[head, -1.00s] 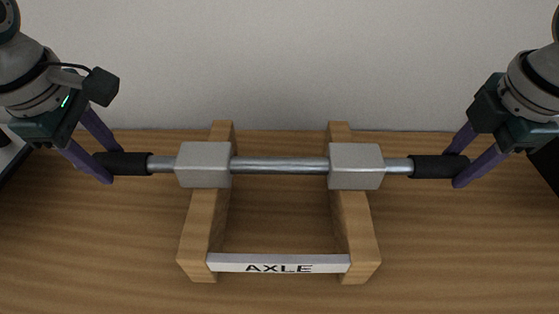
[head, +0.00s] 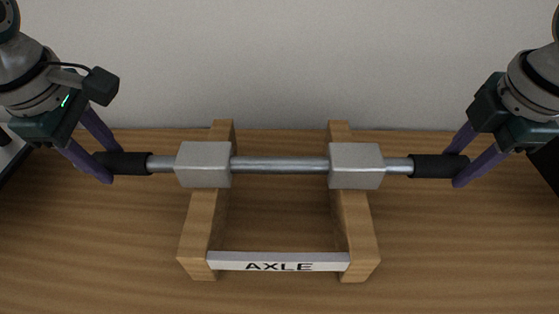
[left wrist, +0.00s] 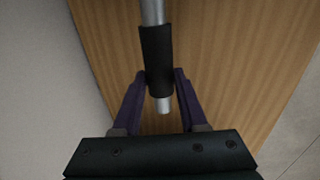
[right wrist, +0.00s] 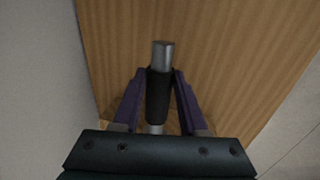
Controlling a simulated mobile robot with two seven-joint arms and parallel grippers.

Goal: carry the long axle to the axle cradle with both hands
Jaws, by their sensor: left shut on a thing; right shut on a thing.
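The long axle (head: 280,165) is a silver rod with two grey blocks and a black grip near each end. It lies level across the picture in the head view. My left gripper (head: 108,166) is shut on the left black grip, which also shows in the left wrist view (left wrist: 156,55). My right gripper (head: 462,168) is shut on the right black grip, also in the right wrist view (right wrist: 158,95). The wooden axle cradle (head: 197,235) has two rails and a white AXLE label. The grey blocks overlap the rails in view; I cannot tell whether they touch.
The cradle stands on a brown wooden table (head: 90,250) with a pale wall (head: 280,60) behind it. The table to the left and right of the cradle is clear. Dark objects show at the far left and right edges.

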